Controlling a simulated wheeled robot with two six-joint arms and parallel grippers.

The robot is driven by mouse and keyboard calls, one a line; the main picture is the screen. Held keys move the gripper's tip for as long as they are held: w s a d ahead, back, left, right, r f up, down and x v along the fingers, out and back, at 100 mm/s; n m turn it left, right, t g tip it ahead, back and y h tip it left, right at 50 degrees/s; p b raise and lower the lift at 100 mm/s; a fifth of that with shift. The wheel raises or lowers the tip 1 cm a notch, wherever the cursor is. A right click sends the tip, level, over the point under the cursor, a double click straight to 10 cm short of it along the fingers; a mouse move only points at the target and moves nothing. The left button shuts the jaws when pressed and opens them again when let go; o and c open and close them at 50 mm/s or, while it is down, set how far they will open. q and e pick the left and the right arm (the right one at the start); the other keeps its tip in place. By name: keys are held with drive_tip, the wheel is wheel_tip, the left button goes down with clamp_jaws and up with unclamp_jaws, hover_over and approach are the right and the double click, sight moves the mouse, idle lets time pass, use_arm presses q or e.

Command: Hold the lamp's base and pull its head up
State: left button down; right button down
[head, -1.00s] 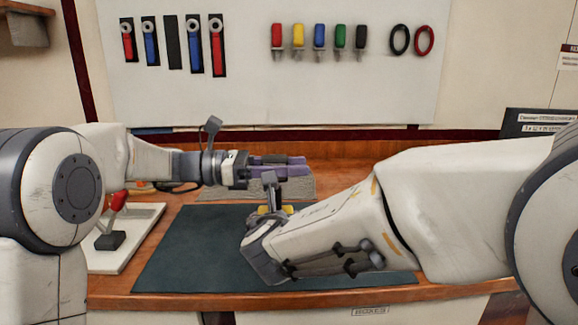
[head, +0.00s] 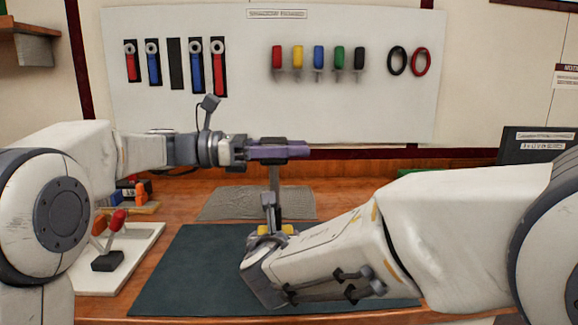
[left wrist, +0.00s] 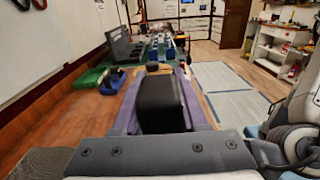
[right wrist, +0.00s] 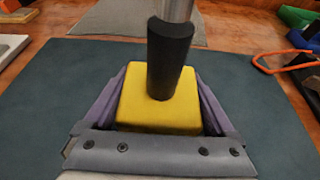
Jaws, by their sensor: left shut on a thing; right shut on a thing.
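The lamp has a yellow base (right wrist: 158,98), a black collar (right wrist: 168,60) and a silver pole (head: 274,178). It stands upright on the dark mat. My right gripper is shut around the yellow base, with its purple fingers on both sides of it in the right wrist view. In the head view my right wrist hides much of the base. My left gripper (head: 284,150) is shut on the lamp's black head (left wrist: 162,100), which sits between its purple fingers in the left wrist view. The pole shows between head and base.
The dark mat (head: 190,265) lies on the wooden bench, with a grey cloth (head: 225,204) behind it. A white plate with a red-handled lever (head: 118,220) is at the left. An orange clamp-like frame (right wrist: 290,62) lies right of the base. Tools hang on the back board (head: 240,80).

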use_arm(q)
drive_tip(key=c, duration=0.8)
unclamp_jaws()
drive_tip(key=shift+r, duration=0.25)
use_arm(e)
drive_tip(key=shift+f, duration=0.25)
use_arm(q)
drive_tip(key=o, duration=0.4)
drive_tip(key=shift+f, duration=0.1)
drive_tip(key=shift+c, duration=0.2)
drive_tip(key=shift+a, duration=0.15)
drive_tip(key=a, duration=1.1)
drive_tip(key=shift+a, duration=0.4)
use_arm(e)
drive_tip(key=shift+r, duration=0.1)
unclamp_jaws()
drive_tip(key=shift+s, duration=0.1)
